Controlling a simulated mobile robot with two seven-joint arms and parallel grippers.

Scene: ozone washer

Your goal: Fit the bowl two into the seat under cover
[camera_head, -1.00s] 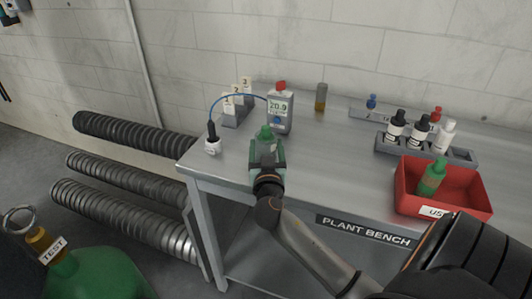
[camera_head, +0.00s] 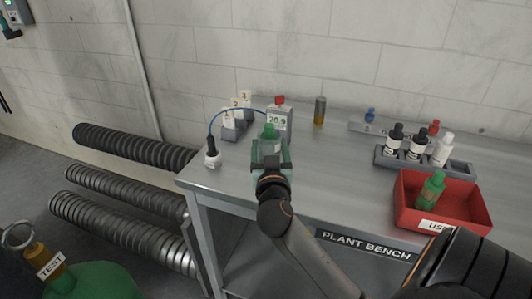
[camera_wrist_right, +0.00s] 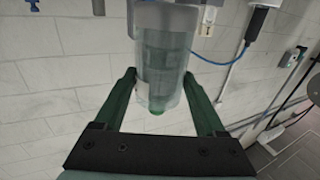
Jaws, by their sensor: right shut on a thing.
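My right gripper (camera_head: 271,158) is shut on a translucent, greenish container with a green knob-like end, taken to be bowl two (camera_head: 269,133). It is held over the left part of the bench, in front of the grey meter. In the right wrist view the bowl (camera_wrist_right: 160,72) is a clear cylinder with green inside, between the two green fingers of the gripper (camera_wrist_right: 159,80). A small green tip shows at its end. I cannot make out the seat or the cover for certain in either view. My left gripper is not in view.
The meter (camera_head: 279,119) with a red top stands just behind the bowl. A bottle rack (camera_head: 385,160) and red tray (camera_head: 479,209) are to the right. The bench middle (camera_head: 335,165) is clear.

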